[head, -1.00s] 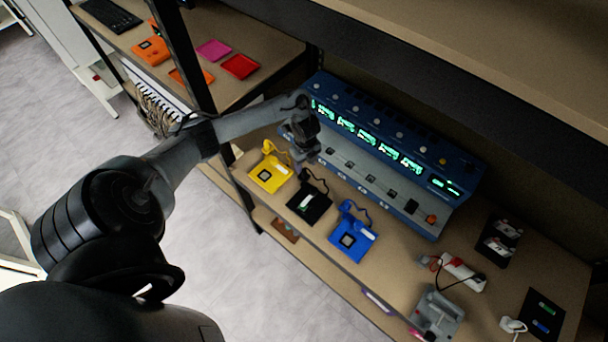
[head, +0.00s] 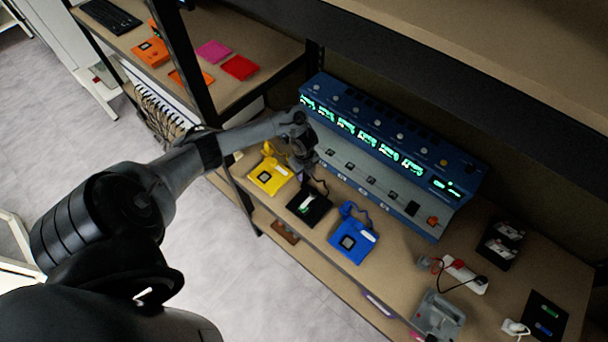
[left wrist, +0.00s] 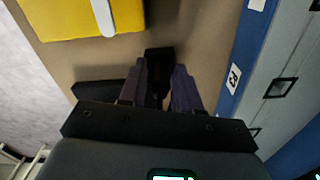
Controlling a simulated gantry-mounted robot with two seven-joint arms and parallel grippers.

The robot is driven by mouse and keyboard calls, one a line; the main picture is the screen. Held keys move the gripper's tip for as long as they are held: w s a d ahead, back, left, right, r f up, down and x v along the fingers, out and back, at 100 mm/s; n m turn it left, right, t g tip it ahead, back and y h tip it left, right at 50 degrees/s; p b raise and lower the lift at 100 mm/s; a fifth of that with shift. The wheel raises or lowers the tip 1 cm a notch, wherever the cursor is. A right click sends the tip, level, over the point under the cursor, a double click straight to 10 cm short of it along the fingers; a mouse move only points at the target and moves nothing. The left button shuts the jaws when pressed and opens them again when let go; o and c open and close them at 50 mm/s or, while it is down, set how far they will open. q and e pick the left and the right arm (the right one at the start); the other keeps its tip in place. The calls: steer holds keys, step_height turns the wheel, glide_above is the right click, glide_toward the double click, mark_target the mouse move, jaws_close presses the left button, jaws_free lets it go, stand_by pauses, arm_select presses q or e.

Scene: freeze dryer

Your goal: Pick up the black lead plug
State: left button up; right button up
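The black lead box (head: 310,206) lies on the bench between a yellow and a blue one, partly visible in the left wrist view (left wrist: 92,88). Its black lead plug (left wrist: 159,55) is at the fingertips of my left gripper (left wrist: 160,76), which also shows in the head view (head: 305,168). The two fingers are apart with the black plug between or just beyond their tips. Whether they press on it cannot be told. In the head view the plug is hard to make out against the dark gripper. My right gripper is not in view.
The yellow box (head: 270,176) and the blue box (head: 352,242) flank the black one. A blue instrument (head: 390,150) with green displays stands behind, close to the gripper's right. A dark shelf post (head: 195,65) is near my left forearm. A grey device (head: 438,315) sits front right.

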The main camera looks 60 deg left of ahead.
mark_target(305, 174)
arm_select(q)
jaws_close()
steer(key=shift+r, duration=0.15)
steer(key=shift+r, duration=0.55)
steer(key=r, duration=0.1)
steer(key=d+r+p, duration=0.1)
steer(key=r, duration=0.1)
steer(key=shift+s+r, duration=0.15)
steer(key=shift+r, duration=0.15)
steer(key=s+d+r+p, duration=0.3)
steer(key=d+r, duration=0.3)
steer(key=d, duration=0.4)
steer(key=shift+s+p, duration=0.3)
steer(key=shift+p, duration=0.4)
